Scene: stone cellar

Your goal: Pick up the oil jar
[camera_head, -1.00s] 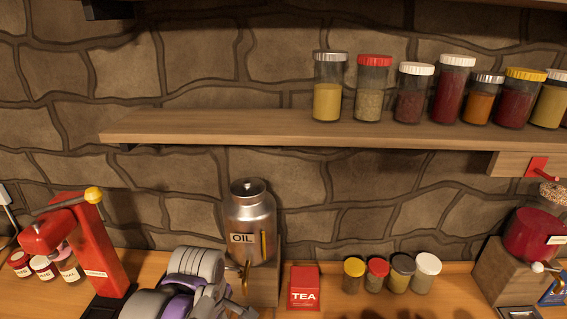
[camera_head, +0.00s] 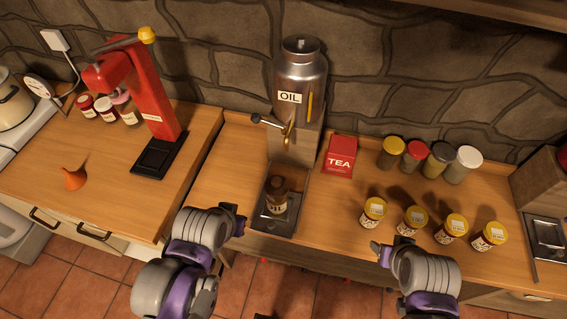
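A metal dispenser labelled OIL (camera_head: 299,75) stands on a wooden block at the back of the counter, with a tap at its front. Below the tap, a small dark brown jar with a pale label (camera_head: 277,196) stands on a dark tray (camera_head: 289,219). My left gripper (camera_head: 243,224) is just left of the tray, near the counter's front edge, apart from the jar. My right gripper (camera_head: 376,247) is at the front edge to the right, well away from the jar. Neither gripper visibly holds anything; finger openings are too small to tell.
A red TEA box (camera_head: 340,157) stands right of the dispenser. Several yellow-lidded jars (camera_head: 411,220) stand near my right gripper, with more jars (camera_head: 428,160) behind. A red press (camera_head: 137,90) and an orange funnel (camera_head: 75,178) are at left. Counter between is clear.

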